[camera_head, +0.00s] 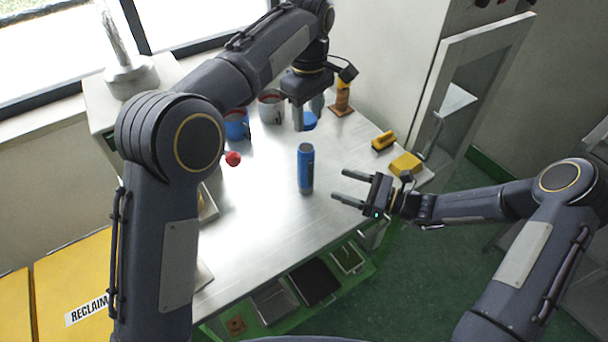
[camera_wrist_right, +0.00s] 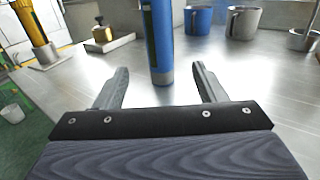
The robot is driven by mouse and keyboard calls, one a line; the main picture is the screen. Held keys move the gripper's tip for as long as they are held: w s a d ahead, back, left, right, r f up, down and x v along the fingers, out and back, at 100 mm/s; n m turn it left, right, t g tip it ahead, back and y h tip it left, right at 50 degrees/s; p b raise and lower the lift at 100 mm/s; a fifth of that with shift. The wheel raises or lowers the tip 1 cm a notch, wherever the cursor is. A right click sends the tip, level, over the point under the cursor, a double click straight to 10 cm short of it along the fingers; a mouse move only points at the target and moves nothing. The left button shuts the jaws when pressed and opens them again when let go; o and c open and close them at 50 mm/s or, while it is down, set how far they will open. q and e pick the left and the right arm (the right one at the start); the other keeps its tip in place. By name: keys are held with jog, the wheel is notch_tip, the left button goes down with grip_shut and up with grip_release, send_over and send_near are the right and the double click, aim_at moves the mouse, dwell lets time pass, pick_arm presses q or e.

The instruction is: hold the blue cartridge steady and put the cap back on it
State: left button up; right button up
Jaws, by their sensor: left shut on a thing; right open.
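The blue cartridge (camera_head: 305,170) stands upright on the metal table; the right wrist view also shows it (camera_wrist_right: 158,42). My left gripper (camera_head: 305,122) is above and behind it in the head view, shut on a small blue piece (camera_head: 311,121) that looks like the cap and is partly hidden by the fingers. My right gripper (camera_head: 337,187) is open and empty, low over the table's right side. Its fingers point toward the cartridge, with a gap between in the head view. In the right wrist view the cartridge shows between the two fingertips (camera_wrist_right: 158,70).
A blue mug (camera_head: 236,126) and a grey mug (camera_head: 270,108) stand at the back. A red ball (camera_head: 233,158) shows at left. The table around the cartridge is clear.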

jog(key=x, duration=1.1)
jog(key=shift+a, duration=0.25)
grip_shut()
pick_arm(q)
send_over(308, 149)
jog(key=shift+f, duration=2.5)
